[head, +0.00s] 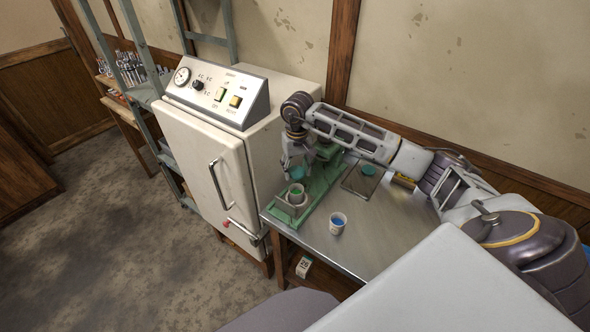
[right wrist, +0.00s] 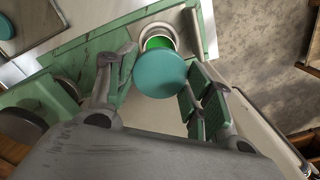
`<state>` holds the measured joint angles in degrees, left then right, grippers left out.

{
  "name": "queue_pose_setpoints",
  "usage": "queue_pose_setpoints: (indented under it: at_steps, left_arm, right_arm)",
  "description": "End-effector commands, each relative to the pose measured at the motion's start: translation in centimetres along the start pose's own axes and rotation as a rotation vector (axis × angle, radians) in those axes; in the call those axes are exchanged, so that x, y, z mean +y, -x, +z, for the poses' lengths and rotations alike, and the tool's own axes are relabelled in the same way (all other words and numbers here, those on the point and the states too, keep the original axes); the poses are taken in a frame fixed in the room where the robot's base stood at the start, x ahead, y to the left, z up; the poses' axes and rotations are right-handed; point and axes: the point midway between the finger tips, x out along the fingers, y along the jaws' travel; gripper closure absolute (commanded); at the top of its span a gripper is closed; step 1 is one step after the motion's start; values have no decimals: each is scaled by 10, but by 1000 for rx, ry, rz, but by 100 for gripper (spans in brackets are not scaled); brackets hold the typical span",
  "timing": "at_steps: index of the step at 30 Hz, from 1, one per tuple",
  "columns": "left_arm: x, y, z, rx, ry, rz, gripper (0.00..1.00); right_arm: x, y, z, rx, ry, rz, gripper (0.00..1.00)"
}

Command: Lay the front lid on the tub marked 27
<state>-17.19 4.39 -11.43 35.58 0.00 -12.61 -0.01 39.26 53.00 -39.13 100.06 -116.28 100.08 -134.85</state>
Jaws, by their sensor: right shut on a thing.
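My right gripper (head: 297,163) is shut on a round teal lid (right wrist: 160,73) and holds it above the green stand at the table's left end. In the right wrist view the lid lies between the two fingers and overlaps the near rim of a pale tub with green contents (right wrist: 158,38). In the head view that tub (head: 296,191) sits in a holder on the stand, below the gripper. A second pale tub with blue contents (head: 338,221) stands on the table. Another teal lid (head: 368,170) lies farther back. I cannot read a 27 on either tub. My left gripper is out of view.
The green stand (head: 318,197) has an upright part behind the gripper. A white oven cabinet (head: 205,150) with a control panel stands close on the left. The steel table (head: 385,230) is clear right of the blue tub. A small tray (head: 352,183) lies under the farther lid.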

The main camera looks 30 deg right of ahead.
Motion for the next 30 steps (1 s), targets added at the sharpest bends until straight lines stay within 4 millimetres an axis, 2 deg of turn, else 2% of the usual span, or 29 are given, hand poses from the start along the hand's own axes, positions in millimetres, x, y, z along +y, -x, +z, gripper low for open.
queue_pose_setpoints:
  at_steps: [5,14,21,30]
  left_arm:
    - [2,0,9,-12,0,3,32]
    - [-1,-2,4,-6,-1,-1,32]
    - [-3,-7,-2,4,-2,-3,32]
    - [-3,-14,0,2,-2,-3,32]
  right_arm:
    - [0,0,0,0,0,0,59]
    - [0,-5,0,0,0,0,59]
    - [0,-17,0,0,0,0,59]
    - [0,-35,0,0,0,0,59]
